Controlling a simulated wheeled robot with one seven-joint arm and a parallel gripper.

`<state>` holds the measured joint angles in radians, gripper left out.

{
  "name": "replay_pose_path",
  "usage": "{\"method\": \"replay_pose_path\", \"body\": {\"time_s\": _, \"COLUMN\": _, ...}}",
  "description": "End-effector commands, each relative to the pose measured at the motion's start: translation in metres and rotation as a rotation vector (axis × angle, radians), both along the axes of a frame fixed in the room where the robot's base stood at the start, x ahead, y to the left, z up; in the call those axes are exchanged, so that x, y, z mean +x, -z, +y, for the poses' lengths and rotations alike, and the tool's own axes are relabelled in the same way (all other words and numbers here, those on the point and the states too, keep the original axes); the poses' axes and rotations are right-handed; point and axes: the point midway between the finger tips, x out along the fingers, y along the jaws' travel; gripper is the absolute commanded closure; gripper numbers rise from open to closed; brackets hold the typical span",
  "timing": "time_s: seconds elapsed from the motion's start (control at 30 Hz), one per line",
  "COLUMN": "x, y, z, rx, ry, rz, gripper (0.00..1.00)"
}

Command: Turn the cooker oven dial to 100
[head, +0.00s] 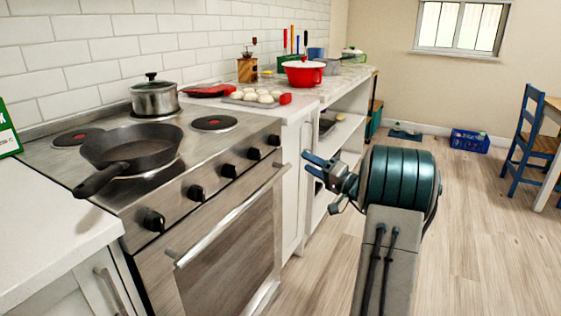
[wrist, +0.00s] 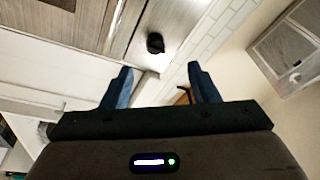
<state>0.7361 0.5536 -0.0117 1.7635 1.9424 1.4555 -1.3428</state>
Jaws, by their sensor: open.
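The cooker (head: 225,240) stands at the left in the head view, with a steel front and a long door handle. A row of several black dials (head: 195,193) runs along its front panel. I cannot read their markings or tell which one is the oven dial. My gripper (head: 309,163) is open and empty, to the right of the rightmost dial (head: 274,140) and apart from it. In the wrist view, one black dial (wrist: 155,43) shows beyond and between the two spread blue fingers (wrist: 160,67), not touched. Its pointer is too small to read.
A black frying pan (head: 131,147) sits on the hob, its handle reaching over the front left edge. A steel pot (head: 154,97) stands behind. The counter beyond holds a red pot (head: 303,73) and food on a tray. Open floor lies right of the cooker.

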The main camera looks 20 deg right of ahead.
Motion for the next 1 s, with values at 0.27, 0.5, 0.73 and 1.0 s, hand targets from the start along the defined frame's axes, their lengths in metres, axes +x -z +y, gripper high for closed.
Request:
{"method": "replay_pose_path", "body": {"time_s": 0.27, "x": 0.017, "y": 0.003, "z": -0.009, "rx": 0.003, "ry": 0.040, "rz": -0.039, "gripper": 0.45}}
{"method": "replay_pose_path", "body": {"time_s": 0.5, "x": 0.060, "y": -0.006, "z": 0.012, "rx": 0.002, "ry": 0.039, "rz": -0.037, "gripper": 0.45}}
{"method": "replay_pose_path", "body": {"time_s": 0.73, "x": 0.099, "y": -0.016, "z": 0.031, "rx": 0.004, "ry": 0.039, "rz": -0.037, "gripper": 0.45}}
{"method": "replay_pose_path", "body": {"time_s": 1.0, "x": 0.121, "y": -0.022, "z": 0.041, "rx": 0.004, "ry": 0.040, "rz": -0.035, "gripper": 0.45}}
